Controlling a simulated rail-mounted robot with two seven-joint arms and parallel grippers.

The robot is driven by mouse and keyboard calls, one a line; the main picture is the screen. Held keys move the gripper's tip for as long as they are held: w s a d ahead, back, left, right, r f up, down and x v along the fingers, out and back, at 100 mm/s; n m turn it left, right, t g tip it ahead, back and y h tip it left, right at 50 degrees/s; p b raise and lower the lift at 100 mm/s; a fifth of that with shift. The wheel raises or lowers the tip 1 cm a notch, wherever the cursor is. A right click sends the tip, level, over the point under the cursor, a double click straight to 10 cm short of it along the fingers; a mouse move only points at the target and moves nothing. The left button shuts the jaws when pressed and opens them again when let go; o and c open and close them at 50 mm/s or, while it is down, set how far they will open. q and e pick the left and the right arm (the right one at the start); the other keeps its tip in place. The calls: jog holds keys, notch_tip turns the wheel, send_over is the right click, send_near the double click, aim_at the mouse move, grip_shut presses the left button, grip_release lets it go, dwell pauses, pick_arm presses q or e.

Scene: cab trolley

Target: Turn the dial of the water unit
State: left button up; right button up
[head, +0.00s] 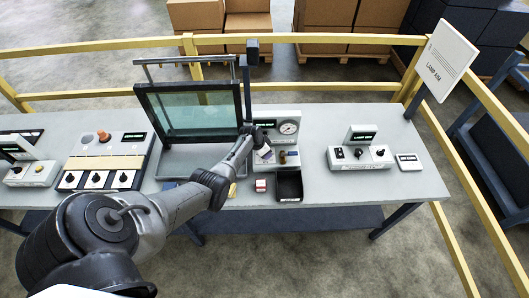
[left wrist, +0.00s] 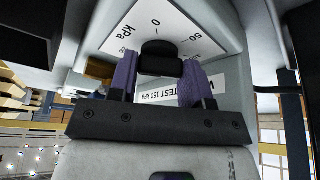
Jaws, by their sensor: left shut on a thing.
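The water unit appears to be the grey box with a round gauge (head: 289,128) near the back middle of the table in the head view. My left gripper (head: 258,142) is at its front left, partly hiding it. In the left wrist view a black knob (left wrist: 158,52) sits on a white scale plate (left wrist: 190,30) marked 0, 50 and kPa. My left gripper (left wrist: 158,72) has its two purple fingers on either side of the knob, shut on it. A label reading "TEST 150 kPa" (left wrist: 172,96) shows below. My right gripper is not in view.
A glass-paned frame (head: 195,110) stands left of the unit. A black open bin (head: 289,185) and a small red-and-white box (head: 260,185) lie in front. A lamp unit (head: 360,156) stands at right and switch panels (head: 103,160) at left. A yellow rail (head: 340,38) runs behind.

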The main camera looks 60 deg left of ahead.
pick_arm(q)
jog(key=shift+r+m, duration=0.1)
jog(key=shift+m, duration=0.4)
jog(key=o, duration=0.9)
jog(key=shift+r, duration=0.3)
jog(key=p+v, duration=0.3)
jog(key=v, duration=1)
jog(key=shift+s+a, duration=0.15)
jog(key=shift+a, duration=0.05)
